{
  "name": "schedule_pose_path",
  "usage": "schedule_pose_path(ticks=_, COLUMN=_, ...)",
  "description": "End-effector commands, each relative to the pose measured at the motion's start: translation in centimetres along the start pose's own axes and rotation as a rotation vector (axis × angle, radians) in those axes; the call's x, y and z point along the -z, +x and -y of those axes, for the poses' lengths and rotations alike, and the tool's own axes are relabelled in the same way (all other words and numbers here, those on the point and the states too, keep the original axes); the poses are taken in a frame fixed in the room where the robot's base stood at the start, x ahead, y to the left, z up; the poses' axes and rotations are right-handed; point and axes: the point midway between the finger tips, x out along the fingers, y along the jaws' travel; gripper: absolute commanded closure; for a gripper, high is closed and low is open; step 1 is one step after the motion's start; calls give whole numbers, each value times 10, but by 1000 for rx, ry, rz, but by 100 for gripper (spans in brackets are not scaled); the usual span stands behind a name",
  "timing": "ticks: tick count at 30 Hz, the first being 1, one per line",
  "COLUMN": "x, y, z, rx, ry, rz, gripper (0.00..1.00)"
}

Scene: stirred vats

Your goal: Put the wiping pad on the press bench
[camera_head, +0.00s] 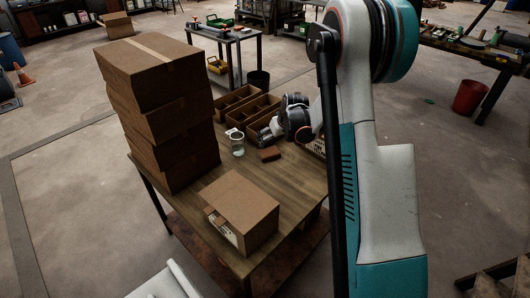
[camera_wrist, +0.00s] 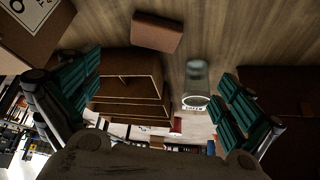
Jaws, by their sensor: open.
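A small flat reddish-brown block (camera_head: 270,154), which looks like the wiping pad, lies on the wooden table (camera_head: 292,190). It also shows in the wrist view as a brown block (camera_wrist: 157,32) at the top. My gripper (camera_head: 264,136) is just above and beside the pad, partly hidden by my arm. In the wrist view my gripper (camera_wrist: 160,90) has its two teal fingers wide apart, with nothing held. The pad lies beyond the fingertips, apart from them. I cannot tell which table is the press bench.
A clear glass jar (camera_head: 237,143) stands left of the pad. Open brown boxes (camera_head: 250,108) sit behind it. A tall stack of cartons (camera_head: 160,110) and a single carton (camera_head: 243,210) crowd the table. Another table (camera_head: 222,36) stands behind, with a cluttered bench (camera_head: 480,50) at right.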

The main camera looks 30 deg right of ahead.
Motion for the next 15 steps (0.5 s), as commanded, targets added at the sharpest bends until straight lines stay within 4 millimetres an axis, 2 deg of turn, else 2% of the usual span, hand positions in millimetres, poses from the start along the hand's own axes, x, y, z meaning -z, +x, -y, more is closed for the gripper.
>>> schedule_pose_path(ticks=7, x=-4, y=27, z=-6, rx=0, ry=12, rz=-1, gripper=0)
schedule_pose_path(ticks=15, x=-4, y=78, z=-6, rx=0, ry=12, rz=-1, gripper=0)
